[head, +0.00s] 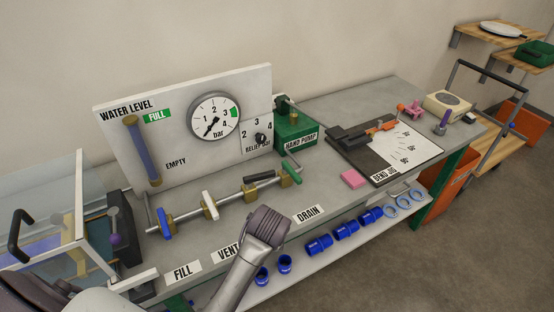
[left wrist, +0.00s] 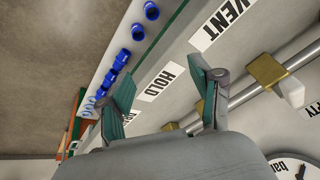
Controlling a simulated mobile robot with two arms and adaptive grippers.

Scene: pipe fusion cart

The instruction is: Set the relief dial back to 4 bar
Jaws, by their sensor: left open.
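The relief dial (head: 261,138) is a small dark knob on the white panel (head: 180,160), below the marks 2, 3 and 4 and above the lettering RELIEF BAR. Its pointer is too small to read for certain. My left gripper shows in the left wrist view (left wrist: 164,84), its two teal fingers spread apart with nothing between them. It is above the bench front near the HOLD label (left wrist: 160,82), apart from the dial. In the head view my grey arm hides the gripper and the HOLD label. My right gripper is not in view.
A pressure gauge (head: 213,116) sits left of the dial, its needle pointing lower left. A green hand pump (head: 296,128) stands close on the right. A pipe with blue, white and green valve handles (head: 209,204) runs before the panel. Blue fittings (head: 319,244) line the lower shelf.

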